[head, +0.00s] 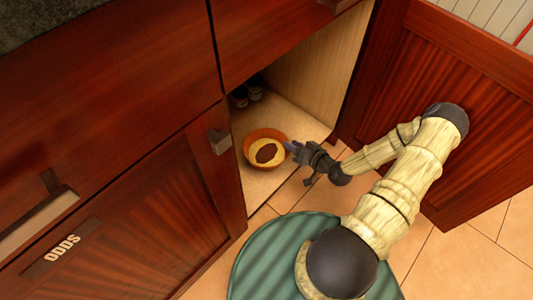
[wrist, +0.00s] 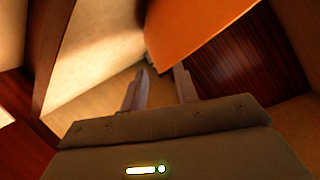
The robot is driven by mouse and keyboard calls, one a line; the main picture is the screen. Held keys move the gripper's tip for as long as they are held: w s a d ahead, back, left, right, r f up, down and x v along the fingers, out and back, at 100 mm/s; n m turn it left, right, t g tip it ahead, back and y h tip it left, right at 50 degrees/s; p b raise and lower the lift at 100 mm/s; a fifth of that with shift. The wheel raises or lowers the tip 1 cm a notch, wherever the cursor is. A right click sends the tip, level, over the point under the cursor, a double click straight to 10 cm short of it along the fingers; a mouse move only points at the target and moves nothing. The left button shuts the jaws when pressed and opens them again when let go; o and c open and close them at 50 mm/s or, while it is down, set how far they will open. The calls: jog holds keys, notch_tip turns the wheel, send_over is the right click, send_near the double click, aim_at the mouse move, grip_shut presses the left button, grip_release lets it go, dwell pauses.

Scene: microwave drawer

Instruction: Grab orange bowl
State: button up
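The orange bowl (head: 248,139) sits on the pale floor of the open cabinet, near its front edge. It holds something cream-coloured with a dark patch. In the wrist view the bowl (wrist: 195,28) is a large orange surface at the top, just beyond the fingertips. My gripper (head: 291,147) is at the right side of the bowl in the head view, close to its rim. In the wrist view my gripper (wrist: 162,78) has its two fingers apart, with a gap between them. Whether a finger touches the bowl I cannot tell.
A closed door marked ODDS (head: 130,225) is at the left. Small dark jars (head: 247,92) stand deeper inside the cabinet. The cabinet floor (head: 264,182) in front of the bowl is bare.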

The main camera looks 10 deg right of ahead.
aim_at(284, 139)
jog(key=b+x, duration=0.4)
jog(key=shift+a+f, duration=0.1)
jog(key=shift+a, duration=0.05)
jog(key=shift+w+a+b, duration=0.25)
jog(key=shift+w+b, duration=0.15)
grip_shut()
